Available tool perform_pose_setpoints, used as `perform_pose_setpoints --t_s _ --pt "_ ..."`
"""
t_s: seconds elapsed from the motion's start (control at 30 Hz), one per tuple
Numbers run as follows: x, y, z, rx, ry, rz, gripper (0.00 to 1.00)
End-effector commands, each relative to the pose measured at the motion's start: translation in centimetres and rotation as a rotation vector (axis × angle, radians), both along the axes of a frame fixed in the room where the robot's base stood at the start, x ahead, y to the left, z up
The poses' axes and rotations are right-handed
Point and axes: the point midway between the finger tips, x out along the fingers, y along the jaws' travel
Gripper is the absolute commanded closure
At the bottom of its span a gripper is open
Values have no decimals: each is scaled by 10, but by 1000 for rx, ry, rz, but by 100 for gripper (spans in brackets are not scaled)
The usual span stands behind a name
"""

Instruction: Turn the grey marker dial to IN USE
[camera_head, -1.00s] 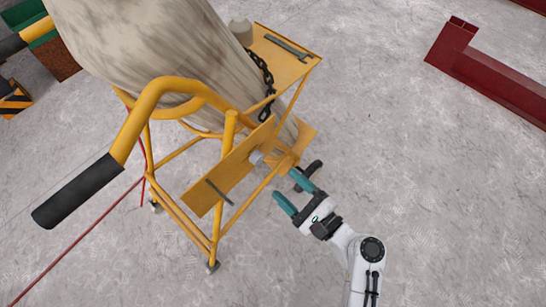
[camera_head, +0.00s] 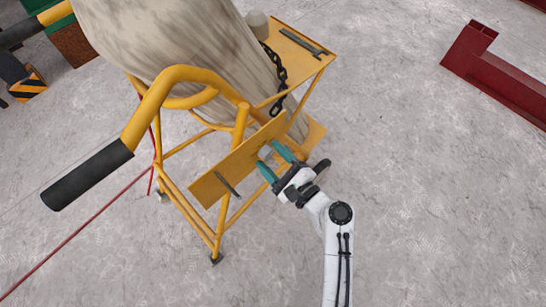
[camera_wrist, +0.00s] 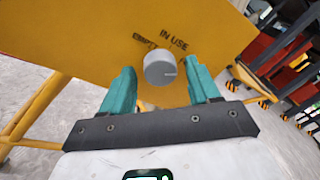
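The grey marker dial (camera_wrist: 160,68) is a round knob on a yellow plate (camera_wrist: 75,40) in the wrist view. My gripper (camera_wrist: 163,88) is open, with one teal finger on each side of the dial; contact is not visible. In the head view my gripper (camera_head: 270,160) is at the yellow plate (camera_head: 225,170) of the cart, and its fingers largely hide the dial.
The yellow cart has a black-gripped handle (camera_head: 88,175) at left and holds a large pale cylinder (camera_head: 185,45). A black chain (camera_head: 280,75) hangs beside a small shelf (camera_head: 300,50). A dark red beam (camera_head: 500,75) lies at upper right.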

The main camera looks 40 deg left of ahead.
Motion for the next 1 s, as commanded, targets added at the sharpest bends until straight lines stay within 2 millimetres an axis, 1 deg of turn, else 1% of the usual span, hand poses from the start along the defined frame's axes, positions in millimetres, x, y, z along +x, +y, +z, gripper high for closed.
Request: perform_pose_setpoints --t_s 0.03,0.07,0.53,0.77,1.0 --pt "0 0 0 0 0 0 44" --pt "0 0 0 0 0 0 47" --pt "0 0 0 0 0 0 91" --pt "0 0 -1 -2 -19 0 92" --pt "0 -1 -4 -8 -126 -1 92"
